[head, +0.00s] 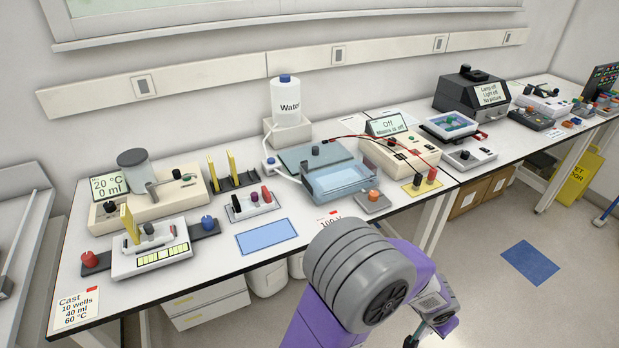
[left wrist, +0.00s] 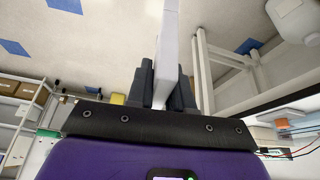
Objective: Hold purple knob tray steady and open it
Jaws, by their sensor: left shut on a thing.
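In the left wrist view my left gripper (left wrist: 168,88) is shut on a narrow white piece (left wrist: 167,40). The piece runs up out of the picture from between the dark fingers. I cannot tell whether it is part of the purple knob tray. In the head view a small white rack on the bench has dark, purple and red knobs. Its purple knob (head: 253,196) is the only clearly purplish knob I can make out. No gripper is near it. One purple arm of mine crosses the bottom middle, its dark end partly cut off. My right gripper cannot be made out.
The bench (head: 215,260) holds a clear tank (head: 345,182), a water bottle (head: 286,100), a casting unit (head: 152,260), a power supply (head: 402,155) and a dark box (head: 470,95). A blue mat (head: 266,237) lies near the front edge. Open floor (head: 500,310) lies to the right.

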